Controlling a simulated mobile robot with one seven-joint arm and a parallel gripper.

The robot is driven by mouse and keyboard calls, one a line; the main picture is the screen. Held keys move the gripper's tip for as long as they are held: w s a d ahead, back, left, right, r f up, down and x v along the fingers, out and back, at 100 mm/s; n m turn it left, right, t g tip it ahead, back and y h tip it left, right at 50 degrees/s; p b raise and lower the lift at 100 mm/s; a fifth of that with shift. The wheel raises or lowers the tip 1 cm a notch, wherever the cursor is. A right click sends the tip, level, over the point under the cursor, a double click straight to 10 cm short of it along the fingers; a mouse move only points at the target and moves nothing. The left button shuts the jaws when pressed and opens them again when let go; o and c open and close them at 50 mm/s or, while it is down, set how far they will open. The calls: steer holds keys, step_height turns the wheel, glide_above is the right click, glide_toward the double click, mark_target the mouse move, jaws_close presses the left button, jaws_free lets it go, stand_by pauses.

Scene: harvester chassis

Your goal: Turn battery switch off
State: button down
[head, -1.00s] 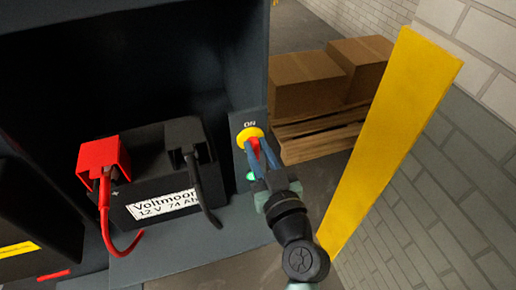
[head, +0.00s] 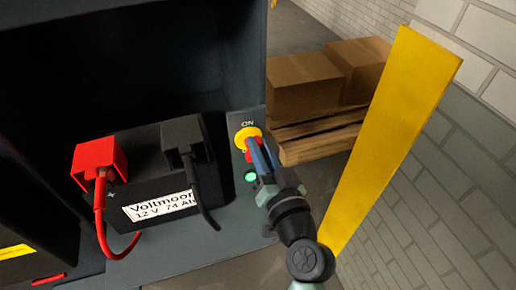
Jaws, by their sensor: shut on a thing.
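The battery switch is a red handle on a round yellow base (head: 247,135), mounted on a grey panel (head: 240,158) under the label "ON" (head: 248,124). A green light (head: 251,177) glows below it. My gripper (head: 257,152) has its blue fingers shut on the red handle (head: 249,145), coming from the lower right. The fingers hide much of the handle, so its exact angle is hard to tell.
A black battery (head: 150,185) with a red terminal cover (head: 100,165) and a black one (head: 188,140) stands left of the panel, with cables hanging in front. A yellow post (head: 390,140) rises close to the right of my arm. Boxes (head: 305,85) sit on a pallet behind.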

steer(key=shift+d+f+m+p, duration=0.1)
steer(key=shift+f+m+p, duration=0.25)
steer(key=shift+m, duration=1.8)
steer(key=shift+f+m+p, duration=0.2)
steer(key=shift+f+m, duration=0.2)
steer(key=shift+m, duration=1.7)
steer(key=shift+d+f+m+p, duration=0.1)
steer(key=shift+f+m+p, duration=0.25)
steer(key=shift+m, duration=1.8)
steer(key=shift+a, duration=0.1)
steer(key=c, duration=0.8)
jaws_free()
steer(key=shift+c, duration=0.2)
steer(key=shift+r, duration=0.15)
